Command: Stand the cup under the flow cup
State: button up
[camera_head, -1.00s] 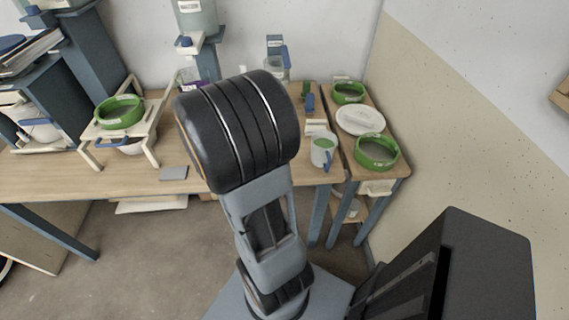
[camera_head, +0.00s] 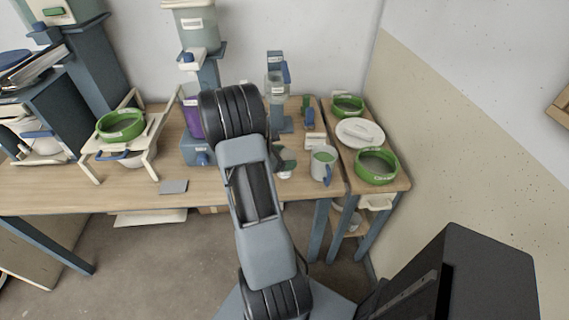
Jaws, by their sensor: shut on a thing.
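A pale cup with a blue handle and green inside (camera_head: 323,165) stands upright on the table, right of my arm. A small pale and green thing (camera_head: 287,165) shows partly from behind my arm; I cannot tell whether it is a cup. A blue stand with a clear vessel (camera_head: 276,88) stands at the back of the table, just right of my arm's elbow. It may hold the flow cup, but it is too small to tell. My gripper and anything in it are hidden behind my arm.
Green bowls (camera_head: 376,166) and a white lid (camera_head: 360,131) sit on the right side table. A tall dispenser (camera_head: 197,30) stands at the back, with a purple container (camera_head: 192,118) below it. A grey plate (camera_head: 173,187) lies near the front edge.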

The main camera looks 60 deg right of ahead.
jog(key=shift+w+d+f, duration=0.1)
jog(key=shift+d+f, duration=0.1)
jog(key=shift+f, duration=0.4)
jog(key=shift+w+d+f, duration=0.1)
jog(key=shift+d+f, duration=0.05)
jog(key=shift+f, duration=0.95)
jog(key=shift+f, duration=0.1)
jog(key=shift+f, duration=0.15)
jog(key=o, duration=0.8)
jog(key=shift+o, duration=0.2)
